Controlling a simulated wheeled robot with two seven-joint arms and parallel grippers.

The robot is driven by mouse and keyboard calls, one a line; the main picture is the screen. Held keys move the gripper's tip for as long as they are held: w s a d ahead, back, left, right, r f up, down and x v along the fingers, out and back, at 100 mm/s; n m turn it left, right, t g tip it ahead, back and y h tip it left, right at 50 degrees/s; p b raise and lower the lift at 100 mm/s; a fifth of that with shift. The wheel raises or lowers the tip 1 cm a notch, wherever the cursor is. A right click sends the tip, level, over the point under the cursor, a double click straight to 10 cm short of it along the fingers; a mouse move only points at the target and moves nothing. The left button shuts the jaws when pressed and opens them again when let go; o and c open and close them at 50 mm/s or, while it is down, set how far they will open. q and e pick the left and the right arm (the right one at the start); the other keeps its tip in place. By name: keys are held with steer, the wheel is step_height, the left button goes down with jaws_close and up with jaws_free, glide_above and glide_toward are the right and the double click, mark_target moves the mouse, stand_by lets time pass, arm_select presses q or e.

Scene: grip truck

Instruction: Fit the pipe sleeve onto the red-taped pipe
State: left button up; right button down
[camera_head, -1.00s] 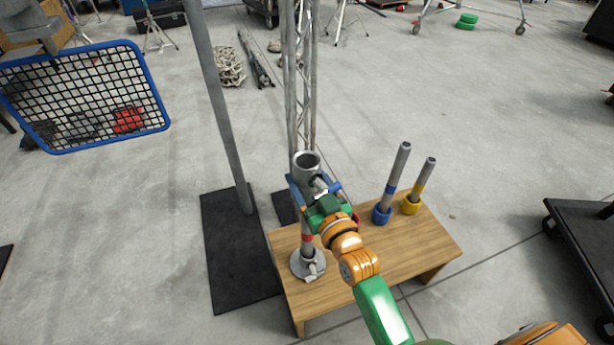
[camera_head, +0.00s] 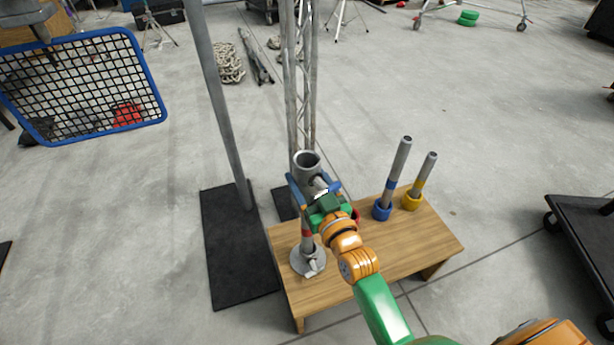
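The grey pipe sleeve (camera_head: 307,161) is upright with its open top facing up. My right gripper (camera_head: 313,187), with blue fingers on either side, is shut on the sleeve. The sleeve is directly above or over the pipe's upper part in this view. The gripper hides the sleeve's lower end and the pipe's top, so I cannot tell whether the sleeve is around the pipe. My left gripper is not in view.
A blue-banded pipe (camera_head: 397,172) and a yellow-banded pipe (camera_head: 424,175) stand on the right of the wooden table (camera_head: 400,245). A tall grey pole (camera_head: 221,110) and a truss (camera_head: 299,80) rise left of and behind the table. A dark cart (camera_head: 590,245) stands at right.

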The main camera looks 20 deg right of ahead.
mark_target(312, 188)
jaws_free()
steer(key=shift+s+f, duration=0.1)
steer(key=shift+s, duration=0.15)
steer(key=s, duration=0.6)
steer(key=shift+s+d+p, duration=0.3)
steer(key=shift+d+p, duration=0.05)
steer(key=shift+p, duration=0.05)
